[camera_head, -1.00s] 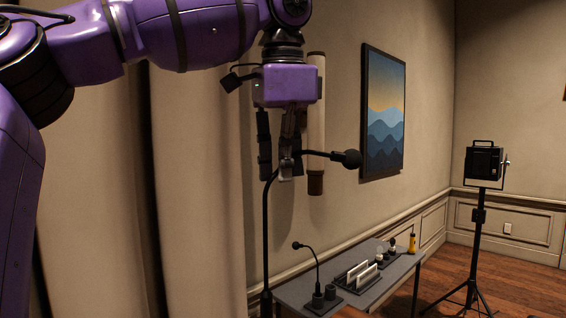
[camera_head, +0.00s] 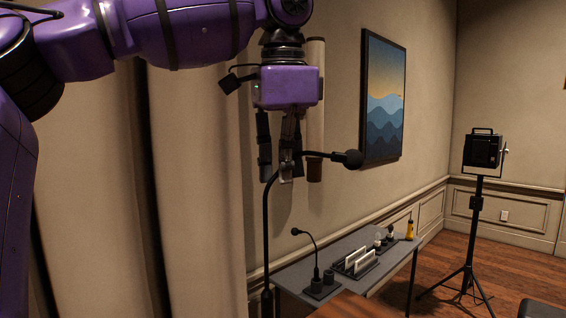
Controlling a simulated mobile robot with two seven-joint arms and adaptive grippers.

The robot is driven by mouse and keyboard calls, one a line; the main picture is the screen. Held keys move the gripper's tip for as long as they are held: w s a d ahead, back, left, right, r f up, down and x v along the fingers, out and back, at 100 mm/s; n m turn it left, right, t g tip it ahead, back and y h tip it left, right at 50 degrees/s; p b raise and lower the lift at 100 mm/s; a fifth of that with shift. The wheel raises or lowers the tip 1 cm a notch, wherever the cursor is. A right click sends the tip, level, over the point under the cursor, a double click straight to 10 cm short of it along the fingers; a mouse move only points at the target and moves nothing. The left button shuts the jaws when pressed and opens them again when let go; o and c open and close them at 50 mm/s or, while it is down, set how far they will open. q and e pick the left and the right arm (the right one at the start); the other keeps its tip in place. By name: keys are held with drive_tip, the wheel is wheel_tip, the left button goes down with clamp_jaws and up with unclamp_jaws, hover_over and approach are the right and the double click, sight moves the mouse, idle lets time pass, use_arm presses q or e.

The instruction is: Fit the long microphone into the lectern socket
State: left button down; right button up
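The long microphone (camera_head: 265,235) is a black gooseneck with a long upright stem. Its top bends right and ends in a dark head (camera_head: 347,159). My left gripper (camera_head: 284,172), under a purple body, is shut on the neck near the bend. The microphone hangs upright in front of the wall and desk. Its lower end shows near the bottom edge, left of the desk's front corner. A brown wooden surface (camera_head: 348,307) shows at the bottom edge; I cannot tell whether it is the lectern. No socket can be made out. My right gripper is out of view.
A grey desk (camera_head: 290,274) stands below, with a smaller gooseneck microphone (camera_head: 315,258), a rack (camera_head: 357,262) and a yellow-handled tool (camera_head: 409,230). A lamp on a tripod (camera_head: 474,230) stands right. A wall tube (camera_head: 316,130) is behind my gripper. Curtains hang left.

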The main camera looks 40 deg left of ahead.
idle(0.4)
use_arm(q)
drive_tip(key=shift+a+f, duration=0.1)
drive_tip(key=shift+f, duration=1.1)
drive_tip(key=shift+f, duration=0.4)
drive_tip(key=shift+w+f, duration=0.1)
drive_tip(key=shift+f, duration=0.3)
drive_tip(key=c, duration=1.8)
unclamp_jaws()
